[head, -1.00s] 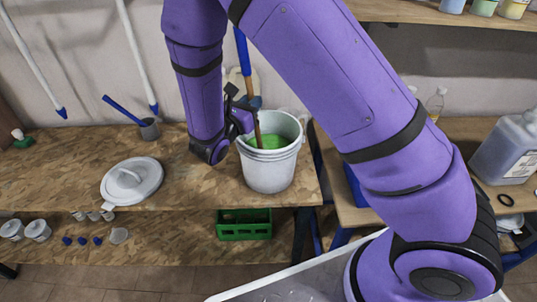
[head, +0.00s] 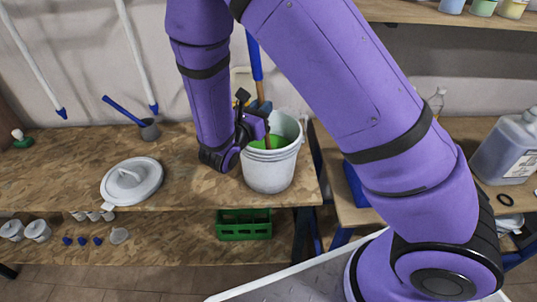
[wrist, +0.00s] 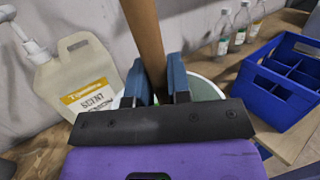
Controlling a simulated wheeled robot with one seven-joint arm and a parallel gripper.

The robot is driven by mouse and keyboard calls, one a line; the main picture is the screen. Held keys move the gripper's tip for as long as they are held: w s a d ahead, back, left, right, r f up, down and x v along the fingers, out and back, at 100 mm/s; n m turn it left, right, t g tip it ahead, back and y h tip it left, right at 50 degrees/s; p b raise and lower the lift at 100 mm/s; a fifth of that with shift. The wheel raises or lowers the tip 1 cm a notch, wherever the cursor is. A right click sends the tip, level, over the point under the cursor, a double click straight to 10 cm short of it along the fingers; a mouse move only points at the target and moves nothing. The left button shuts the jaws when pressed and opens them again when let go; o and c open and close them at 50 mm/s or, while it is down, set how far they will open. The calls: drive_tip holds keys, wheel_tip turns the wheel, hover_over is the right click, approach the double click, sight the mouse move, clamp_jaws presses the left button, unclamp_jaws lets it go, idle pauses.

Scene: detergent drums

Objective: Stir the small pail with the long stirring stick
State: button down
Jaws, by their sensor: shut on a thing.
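The small pail (head: 270,172) is white, stands upright without a lid near the right end of the wooden bench, and holds green liquid (head: 285,128). The long stirring stick (head: 255,58) has a blue upper part and a wooden lower part, and it stands steeply in the pail. Its lower end is hidden in the liquid. My gripper (head: 260,120) is over the pail's left rim, shut on the stick. In the wrist view, the blue fingers (wrist: 157,84) clasp the wooden shaft (wrist: 146,38), and the pail shows partly behind them.
A white lid (head: 131,184) lies on the bench left of the pail. A blue-handled tool (head: 124,109) rests behind it. A detergent jug (wrist: 88,80) stands behind the pail. A blue crate (wrist: 278,82) and bottles (wrist: 241,25) are to the right.

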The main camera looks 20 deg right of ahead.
drive_tip(key=shift+x, duration=0.8)
drive_tip(key=shift+s+a+f, duration=0.1)
drive_tip(key=shift+a, duration=0.15)
drive_tip(key=shift+w+a, duration=0.65)
wheel_tip(320, 180, up, 17)
drive_tip(key=shift+r, duration=0.2)
idle(0.7)
drive_tip(key=shift+r, duration=2)
drive_tip(key=shift+s, duration=0.1)
